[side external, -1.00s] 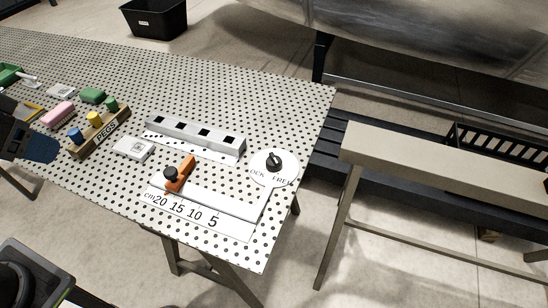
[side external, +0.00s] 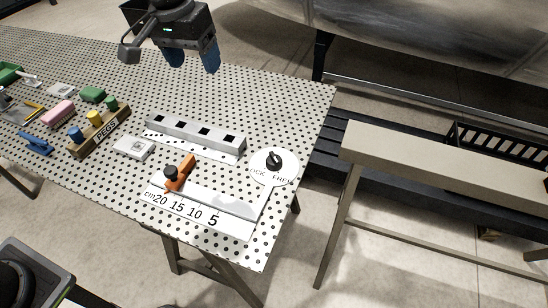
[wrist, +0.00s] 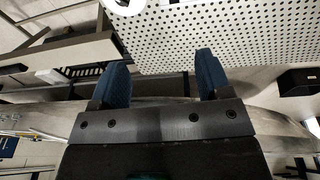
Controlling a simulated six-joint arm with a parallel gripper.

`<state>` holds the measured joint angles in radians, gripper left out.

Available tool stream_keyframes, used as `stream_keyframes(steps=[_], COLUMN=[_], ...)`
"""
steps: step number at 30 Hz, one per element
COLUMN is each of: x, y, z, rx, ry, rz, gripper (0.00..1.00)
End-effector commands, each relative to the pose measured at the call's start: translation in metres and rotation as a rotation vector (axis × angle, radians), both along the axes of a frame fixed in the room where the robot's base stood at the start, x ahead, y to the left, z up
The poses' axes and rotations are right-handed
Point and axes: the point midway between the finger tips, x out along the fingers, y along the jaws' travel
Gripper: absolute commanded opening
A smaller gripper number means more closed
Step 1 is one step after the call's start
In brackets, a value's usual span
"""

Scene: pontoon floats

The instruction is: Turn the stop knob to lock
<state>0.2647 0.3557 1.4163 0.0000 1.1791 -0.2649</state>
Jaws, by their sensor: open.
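The black stop knob (side external: 274,160) sits on a round white dial plate (side external: 262,178) at the right end of the perforated table. The dial has lettering, partly readable as "OCK" on the left and "FREE" on the right. I cannot tell exactly which word the knob points at. My gripper (side external: 193,58) is high above the far edge of the table, open and empty, with two blue fingers pointing down. It is well away from the knob. In the wrist view my gripper (wrist: 158,75) shows its two blue fingers apart with nothing between them.
An orange stop (side external: 185,170) sits on a white ruler (side external: 200,214) beside the dial. A grey rail (side external: 195,137) with square holes lies behind it. A wooden peg block (side external: 98,137) and small items stand at left. A beige beam (side external: 430,172) lies right of the table.

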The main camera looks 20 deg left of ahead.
Motion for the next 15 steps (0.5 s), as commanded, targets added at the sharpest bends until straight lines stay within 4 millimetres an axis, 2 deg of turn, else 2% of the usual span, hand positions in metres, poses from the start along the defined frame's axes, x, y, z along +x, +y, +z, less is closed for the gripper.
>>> stream_keyframes(steps=[1,6,12,15], x=[0.016,0.052,0.071,0.074], y=[-0.015,-0.060,-0.104,-0.117], z=[-0.017,-0.068,-0.131,-0.151], rx=[0.004,0.018,0.038,0.044], ry=[0.026,0.092,0.154,0.172], rz=[-0.006,-0.005,-0.004,-0.002], gripper=[0.71,0.71,0.71,0.71])
